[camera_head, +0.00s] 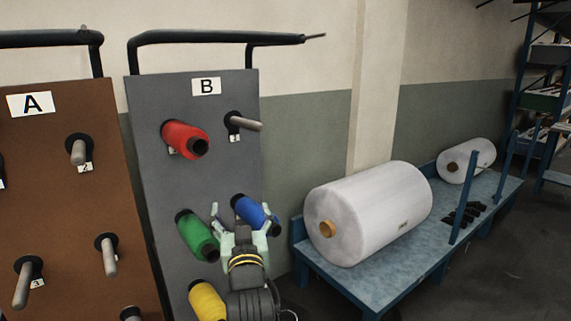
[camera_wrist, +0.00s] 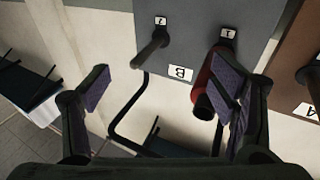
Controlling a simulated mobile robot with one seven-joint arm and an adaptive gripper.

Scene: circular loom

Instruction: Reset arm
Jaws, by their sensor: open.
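My gripper (camera_head: 243,220) is open, with its fingers spread to the left and right of the blue spool (camera_head: 251,211) in the head view. Whether it touches that spool cannot be told. In the wrist view my open gripper (camera_wrist: 160,90) has nothing between its fingers, and the blue spool does not show there. The grey board B (camera_head: 190,92) also bears a red spool (camera_head: 182,138), a green spool (camera_head: 198,236) and a yellow spool (camera_head: 207,301). The red spool (camera_wrist: 205,92) shows partly behind the right finger in the wrist view.
An empty peg (camera_head: 246,124) sticks out at board B's upper right. The brown board A (camera_head: 55,190) at left has several bare pegs. A blue bench (camera_head: 400,262) at right holds a large white roll (camera_head: 372,212) and a smaller one (camera_head: 466,160). Black bars top both boards.

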